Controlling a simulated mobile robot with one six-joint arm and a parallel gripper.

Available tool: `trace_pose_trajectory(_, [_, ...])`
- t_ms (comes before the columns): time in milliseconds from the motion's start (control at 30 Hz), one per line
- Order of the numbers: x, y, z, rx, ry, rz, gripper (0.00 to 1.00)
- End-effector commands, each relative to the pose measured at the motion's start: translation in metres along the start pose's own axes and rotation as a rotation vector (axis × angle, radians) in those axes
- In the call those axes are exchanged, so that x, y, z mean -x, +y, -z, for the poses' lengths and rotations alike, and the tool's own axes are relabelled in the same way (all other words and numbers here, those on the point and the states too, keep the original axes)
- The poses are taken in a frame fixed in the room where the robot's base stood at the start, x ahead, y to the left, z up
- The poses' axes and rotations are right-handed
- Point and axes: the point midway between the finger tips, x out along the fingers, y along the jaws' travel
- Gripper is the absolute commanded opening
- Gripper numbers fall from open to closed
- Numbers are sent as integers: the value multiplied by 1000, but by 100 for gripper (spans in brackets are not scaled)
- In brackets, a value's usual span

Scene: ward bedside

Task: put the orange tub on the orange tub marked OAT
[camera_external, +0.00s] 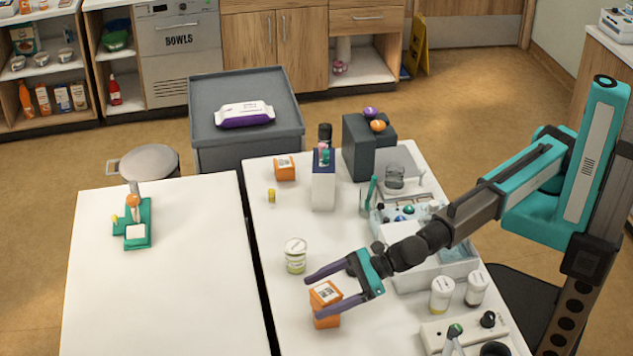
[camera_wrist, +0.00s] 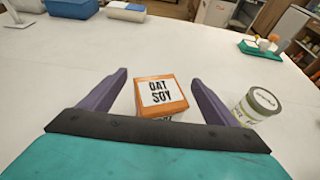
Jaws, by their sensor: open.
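An orange tub (camera_external: 325,293) stands near the front of the right-hand white table; the wrist view shows the label "OAT SOY" on top of this orange tub (camera_wrist: 160,94). My gripper (camera_external: 311,297) is open, its purple fingers on either side of this tub. In the wrist view the tub sits between the fingers of my gripper (camera_wrist: 158,82), with gaps at both sides. One finger hides part of the tub's side in the external view. Another orange tub (camera_external: 285,168) with a white label stands at the far left of the same table; its lettering is too small to read.
A green-labelled jar (camera_external: 295,256) stands close beside my gripper, also in the wrist view (camera_wrist: 254,107). A white-and-blue box (camera_external: 323,187) is near the far tub. Bins and jars crowd the table's right side. The left table (camera_external: 170,300) is mostly clear.

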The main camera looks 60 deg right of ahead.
Motion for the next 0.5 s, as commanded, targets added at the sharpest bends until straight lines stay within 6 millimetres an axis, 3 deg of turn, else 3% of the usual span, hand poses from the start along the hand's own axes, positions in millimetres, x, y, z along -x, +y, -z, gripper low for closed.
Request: trace_pose_trajectory(500, [61,-1,2,1,-1,-1,83])
